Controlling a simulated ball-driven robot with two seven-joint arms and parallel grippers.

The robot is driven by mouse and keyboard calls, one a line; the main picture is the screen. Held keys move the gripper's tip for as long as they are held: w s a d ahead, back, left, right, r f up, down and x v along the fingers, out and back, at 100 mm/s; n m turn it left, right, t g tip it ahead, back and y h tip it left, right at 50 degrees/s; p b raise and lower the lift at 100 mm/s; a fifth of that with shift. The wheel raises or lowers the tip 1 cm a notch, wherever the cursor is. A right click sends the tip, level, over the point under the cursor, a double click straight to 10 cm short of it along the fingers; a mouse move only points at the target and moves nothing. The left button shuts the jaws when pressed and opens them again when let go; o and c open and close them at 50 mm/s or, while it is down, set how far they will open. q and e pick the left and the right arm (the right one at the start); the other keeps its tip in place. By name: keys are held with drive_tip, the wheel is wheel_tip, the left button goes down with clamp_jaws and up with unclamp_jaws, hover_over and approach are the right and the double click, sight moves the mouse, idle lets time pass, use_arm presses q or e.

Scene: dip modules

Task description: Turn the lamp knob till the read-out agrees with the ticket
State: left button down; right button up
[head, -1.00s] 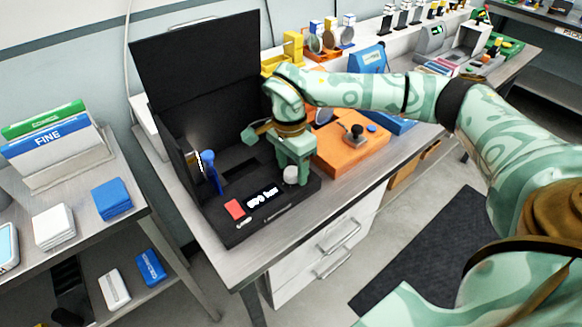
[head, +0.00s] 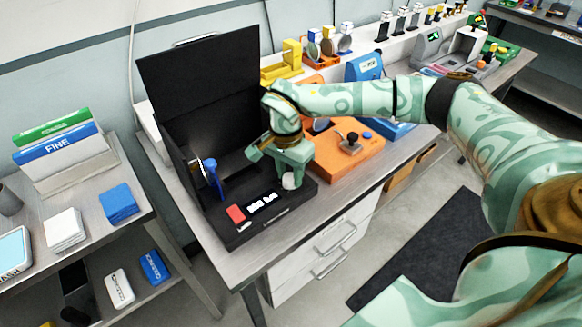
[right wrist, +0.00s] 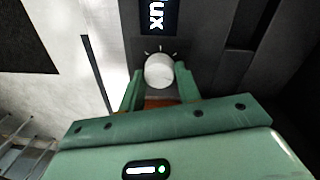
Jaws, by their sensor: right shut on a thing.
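The white lamp knob (head: 289,182) stands at the right end of the front strip of a black box (head: 245,235) with a raised lid. My right gripper (head: 291,172) is over it. In the right wrist view the round white knob (right wrist: 159,71) sits between its two green fingers, which are shut on it. The lit read-out (head: 263,201) is left of the knob; its digits are too blurred to read. Part of the read-out (right wrist: 158,15) shows in the right wrist view, with "ux" legible. I cannot make out the ticket. My left gripper is not in view.
An orange base (head: 345,160) with a joystick-like part stands close right of the box. A side table (head: 120,240) with cards is at left.

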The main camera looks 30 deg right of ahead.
sight(286, 175)
drive_tip(key=o, duration=1)
drive_tip(key=shift+r, duration=0.1)
drive_tip(key=r+p, duration=0.1)
drive_tip(key=r, duration=0.4)
drive_tip(key=r+p, duration=0.1)
drive_tip(key=r, duration=0.4)
drive_tip(key=w+r+p, duration=0.1)
drive_tip(key=r, duration=0.5)
drive_tip(key=shift+a, duration=0.15)
